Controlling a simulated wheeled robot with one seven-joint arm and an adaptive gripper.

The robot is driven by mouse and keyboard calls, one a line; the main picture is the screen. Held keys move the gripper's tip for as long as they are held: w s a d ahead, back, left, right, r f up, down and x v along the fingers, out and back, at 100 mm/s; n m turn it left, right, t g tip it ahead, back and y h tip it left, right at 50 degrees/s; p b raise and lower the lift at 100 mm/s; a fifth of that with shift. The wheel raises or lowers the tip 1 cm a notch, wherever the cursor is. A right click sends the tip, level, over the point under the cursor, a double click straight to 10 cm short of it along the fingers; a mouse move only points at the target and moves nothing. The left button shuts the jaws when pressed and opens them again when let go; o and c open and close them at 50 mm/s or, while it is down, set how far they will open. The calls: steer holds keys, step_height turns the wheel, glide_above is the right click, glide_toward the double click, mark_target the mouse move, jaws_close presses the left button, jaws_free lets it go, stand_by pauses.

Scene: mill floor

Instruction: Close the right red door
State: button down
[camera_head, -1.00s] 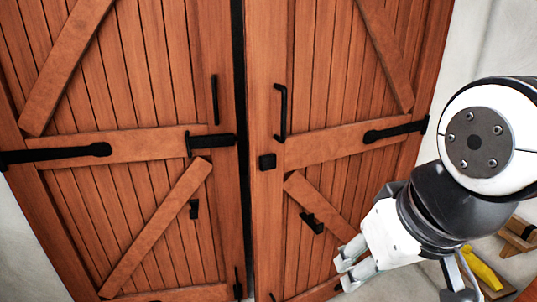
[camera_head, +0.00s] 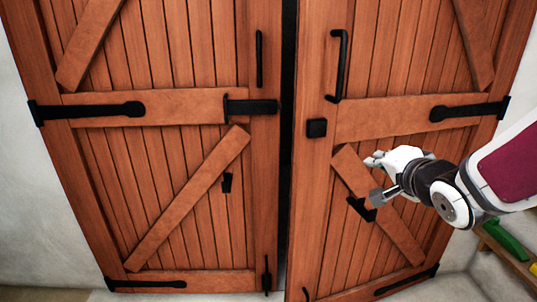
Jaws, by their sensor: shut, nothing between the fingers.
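The right red door (camera_head: 385,150) is a planked, reddish-brown door with a black pull handle (camera_head: 339,66) and a square black plate (camera_head: 316,128). It stands slightly ajar, with a dark gap between it and the left door (camera_head: 170,150). The left door carries a black latch bar (camera_head: 250,106) and its own handle (camera_head: 259,58). My gripper (camera_head: 373,178) is shut and empty in front of the right door's lower half, near the diagonal brace and a small black fitting (camera_head: 361,208). Whether it touches the door I cannot tell.
A wooden bench or shelf (camera_head: 508,256) with green and yellow items stands at the lower right, beside the white wall. Pale wall (camera_head: 30,200) shows at the left. A strip of floor shows below the left door.

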steer(key=w+a+f+m+t+y+b, duration=0.1)
steer(key=w+f+m+t+y+b, duration=0.1)
steer(key=w+f+m+y+b, duration=0.15)
steer(key=t+b, duration=0.1)
steer(key=b, duration=0.3)
glide_toward(326, 143)
steer(key=shift+y, duration=0.45)
steer(key=x, duration=0.7)
steer(key=shift+d+f, duration=0.1)
steer(key=shift+d, duration=0.1)
